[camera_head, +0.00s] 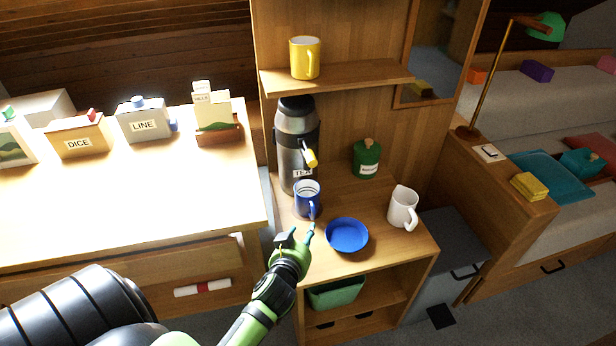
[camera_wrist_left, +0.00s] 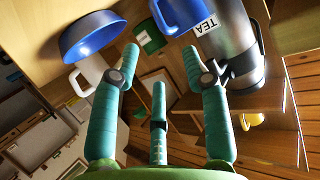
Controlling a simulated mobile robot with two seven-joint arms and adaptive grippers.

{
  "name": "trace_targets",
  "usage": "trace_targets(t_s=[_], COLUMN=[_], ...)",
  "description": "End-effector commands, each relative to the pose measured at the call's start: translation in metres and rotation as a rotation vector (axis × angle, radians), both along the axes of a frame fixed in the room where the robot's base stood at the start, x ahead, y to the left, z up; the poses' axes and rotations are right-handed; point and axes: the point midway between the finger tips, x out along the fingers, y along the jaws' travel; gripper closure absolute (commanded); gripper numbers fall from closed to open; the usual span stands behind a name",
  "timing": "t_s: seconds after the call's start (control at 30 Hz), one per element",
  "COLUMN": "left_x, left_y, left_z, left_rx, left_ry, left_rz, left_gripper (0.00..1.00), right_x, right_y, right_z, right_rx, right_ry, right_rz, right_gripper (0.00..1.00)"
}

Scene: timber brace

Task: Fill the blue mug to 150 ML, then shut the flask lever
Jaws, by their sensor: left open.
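The grey steel flask (camera_head: 297,140) with a black top and a "TEA" label stands on the wooden cabinet; it also shows in the left wrist view (camera_wrist_left: 236,45). The level inside cannot be read. My left gripper (camera_head: 298,236) is open and empty, in front of the blue mug and apart from it. My right gripper is not in view.
A blue bowl (camera_head: 347,236) lies right of my left gripper, with a white mug (camera_head: 403,208) beyond it. A green canister (camera_head: 367,159) stands at the back. A yellow mug (camera_head: 305,58) sits on the shelf (camera_head: 350,78) above. Several boxes stand on the left table (camera_head: 130,190).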

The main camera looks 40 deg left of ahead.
Motion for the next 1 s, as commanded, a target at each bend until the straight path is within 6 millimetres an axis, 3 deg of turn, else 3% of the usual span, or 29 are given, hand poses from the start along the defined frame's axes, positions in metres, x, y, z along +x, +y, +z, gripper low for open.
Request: trace_targets(t_s=[0.07, 0.2, 0.27, 0.4, 0.5, 0.67, 0.83, 1.0], left_x=[0.006, 0.041, 0.059, 0.084, 0.088, 0.089, 0.102, 0.119], left_y=[-0.001, -0.003, -0.001, 0.008, 0.011, 0.017, 0.034, 0.054], left_z=[0.000, 0.009, 0.022, 0.070, 0.102, 0.125, 0.129, 0.128], left_rx=[-0.002, -0.013, -0.016, -0.026, -0.039, -0.049, -0.048, -0.049], left_ry=[-0.005, -0.054, -0.105, -0.288, -0.418, -0.513, -0.515, -0.513], left_rz=[0.010, 0.108, 0.187, 0.385, 0.488, 0.554, 0.560, 0.558], left_gripper=[0.51, 0.51, 0.51, 0.51, 0.51, 0.51, 0.51, 0.51], right_x=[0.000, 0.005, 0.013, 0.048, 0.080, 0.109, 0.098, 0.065], right_y=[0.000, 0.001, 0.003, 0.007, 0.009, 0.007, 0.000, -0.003], right_z=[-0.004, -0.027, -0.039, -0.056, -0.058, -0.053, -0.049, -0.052], right_rx=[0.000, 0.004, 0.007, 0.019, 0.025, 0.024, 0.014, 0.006], right_ry=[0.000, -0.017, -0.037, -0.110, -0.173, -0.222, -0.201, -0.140], right_rz=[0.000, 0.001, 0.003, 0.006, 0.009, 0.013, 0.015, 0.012], right_gripper=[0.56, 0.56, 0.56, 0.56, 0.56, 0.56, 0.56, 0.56])
